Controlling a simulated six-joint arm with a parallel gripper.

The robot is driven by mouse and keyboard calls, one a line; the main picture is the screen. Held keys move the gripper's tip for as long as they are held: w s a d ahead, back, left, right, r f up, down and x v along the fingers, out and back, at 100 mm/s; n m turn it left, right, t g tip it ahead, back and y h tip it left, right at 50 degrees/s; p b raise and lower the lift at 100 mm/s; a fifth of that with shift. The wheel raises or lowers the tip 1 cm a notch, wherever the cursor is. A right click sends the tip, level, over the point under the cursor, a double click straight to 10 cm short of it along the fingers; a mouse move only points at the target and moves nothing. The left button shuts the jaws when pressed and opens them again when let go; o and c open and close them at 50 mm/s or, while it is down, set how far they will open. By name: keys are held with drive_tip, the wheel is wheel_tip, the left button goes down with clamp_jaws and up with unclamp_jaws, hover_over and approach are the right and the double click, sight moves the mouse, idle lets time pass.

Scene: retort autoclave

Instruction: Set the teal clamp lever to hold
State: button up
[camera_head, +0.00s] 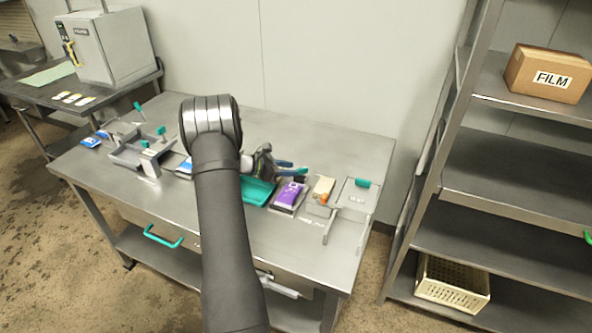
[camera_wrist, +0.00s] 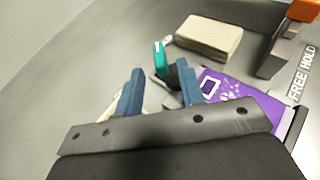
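A teal lever (camera_wrist: 160,58) stands up on a small dark base (camera_wrist: 172,82) in the wrist view. My gripper (camera_wrist: 158,78) has its two blue fingers apart, with the lever in the picture gap near the fingertips. I cannot tell whether either finger touches it. In the head view my gripper (camera_head: 292,167) points right, low over the bench, and a teal end (camera_head: 301,171) shows by its tips. A FREE HOLD label (camera_wrist: 302,75) lies at the right of the wrist view, nearer an orange handle (camera_wrist: 304,10) than the teal lever.
A purple pouch (camera_head: 290,195) and a cream block (camera_head: 323,184) lie close by. A teal tray (camera_head: 257,191) sits partly behind my arm. A metal frame with a teal handle (camera_head: 362,183) stands right. More teal-knobbed fixtures (camera_head: 140,150) stand left. The bench's back strip is clear.

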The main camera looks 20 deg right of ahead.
sight(297, 169)
drive_tip(key=v, duration=1.3)
drive_tip(key=shift+a, duration=0.3)
drive_tip(key=x, duration=1.7)
drive_tip(key=shift+d, duration=0.25)
